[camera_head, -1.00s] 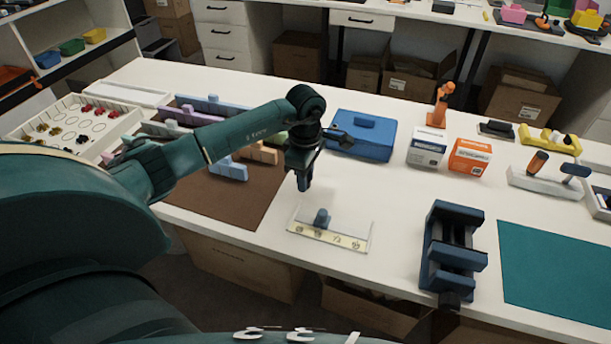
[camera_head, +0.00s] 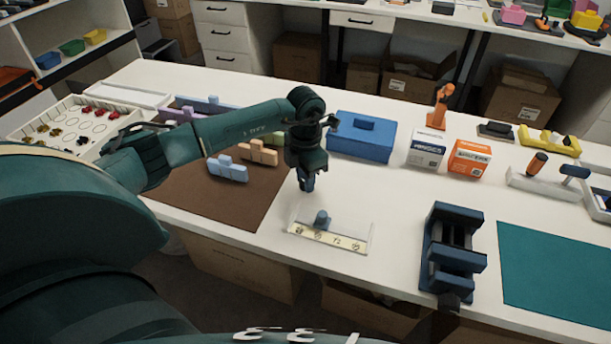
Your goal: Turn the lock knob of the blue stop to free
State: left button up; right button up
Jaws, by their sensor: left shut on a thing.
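The blue stop (camera_head: 322,219) stands on a white rail plate (camera_head: 347,226) with a pale marked scale along its front edge. The stop is toward the left part of the scale. Its lock knob is too small to make out clearly, and I cannot read its setting. My left gripper (camera_head: 307,185) points down, a little behind and left of the stop in the picture, with a visible gap between them. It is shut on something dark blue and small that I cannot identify. My right gripper is not in view.
A dark blue vise (camera_head: 453,250) stands to the right, beside a teal mat (camera_head: 560,265). A blue box (camera_head: 362,138) lies behind the gripper. A brown mat (camera_head: 225,200) with several blocks is at left. The table around the rail plate is clear.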

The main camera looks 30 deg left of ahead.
pick_arm(q)
jog(key=n, duration=0.4)
jog(key=shift+a+n+p, duration=0.1)
jog(key=shift+n+p, duration=0.25)
jog(key=shift+n, duration=0.35)
jog(key=o, duration=1)
notch_tip(320, 180, up, 13)
jog(key=shift+r, duration=0.1)
dwell(0.5)
